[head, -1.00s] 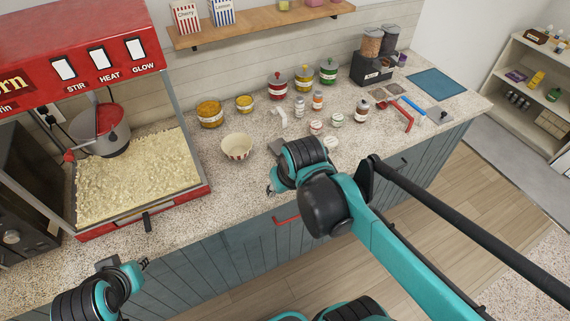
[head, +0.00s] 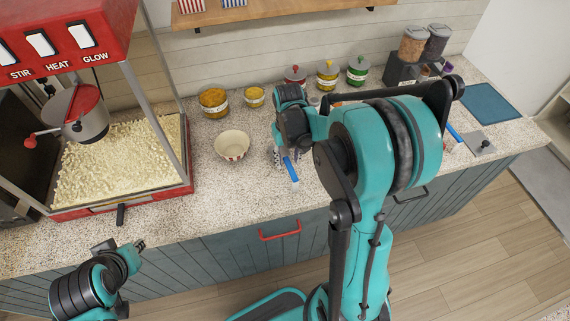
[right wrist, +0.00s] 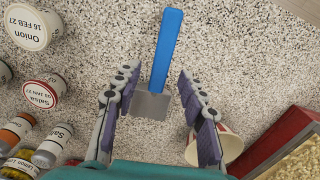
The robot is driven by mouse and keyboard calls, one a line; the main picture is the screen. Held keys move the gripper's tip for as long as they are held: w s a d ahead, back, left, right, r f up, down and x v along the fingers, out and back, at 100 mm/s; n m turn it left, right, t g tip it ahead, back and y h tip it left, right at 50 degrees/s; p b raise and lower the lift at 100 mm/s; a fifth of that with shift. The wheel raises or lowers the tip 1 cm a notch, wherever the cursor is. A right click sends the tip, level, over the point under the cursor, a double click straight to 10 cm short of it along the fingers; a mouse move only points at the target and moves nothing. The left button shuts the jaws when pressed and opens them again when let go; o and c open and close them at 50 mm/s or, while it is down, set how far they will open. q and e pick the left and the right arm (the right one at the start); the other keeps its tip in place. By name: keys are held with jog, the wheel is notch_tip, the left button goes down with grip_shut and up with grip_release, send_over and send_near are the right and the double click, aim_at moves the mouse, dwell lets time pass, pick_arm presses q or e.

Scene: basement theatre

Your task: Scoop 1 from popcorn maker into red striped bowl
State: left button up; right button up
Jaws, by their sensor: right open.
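The popcorn maker (head: 62,213), red with a glass case, stands at the left of the head view, heaped with popcorn (head: 110,165). The red striped bowl (head: 232,147) stands upright on the counter to its right. In the right wrist view the bowl (right wrist: 229,146) is partly behind a finger. A blue-handled tool with a flat metal end (right wrist: 165,50) lies on the counter. Its handle also shows in the head view (head: 291,171). My right gripper (right wrist: 157,74) is open above the tool, its fingers on either side of the metal end. My left gripper (head: 138,246) is low, in front of the counter; its fingers are too small to judge.
Yellow jars (head: 213,103) and red, yellow and green lidded canisters (head: 327,75) line the back. Small labelled jars (right wrist: 42,93) stand beside my right gripper. Another blue handle (head: 455,133) lies at the right. The counter before the bowl is clear.

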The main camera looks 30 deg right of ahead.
aim_at(288, 163)
notch_tip(288, 163, down, 3)
jog(key=shift+b, duration=0.3)
jog(key=shift+s, duration=0.1)
grip_shut()
jog(key=shift+r, duration=0.1)
notch_tip(288, 163, up, 4)
jog(key=shift+p, duration=0.8)
jog(key=s+a+r+p, duration=0.2)
jog(key=s+r, duration=0.5)
jog(key=s, duration=0.4)
jog(key=shift+s+a+p, duration=0.15)
jog(key=shift+a+p, duration=0.2)
jog(key=shift+p, duration=0.1)
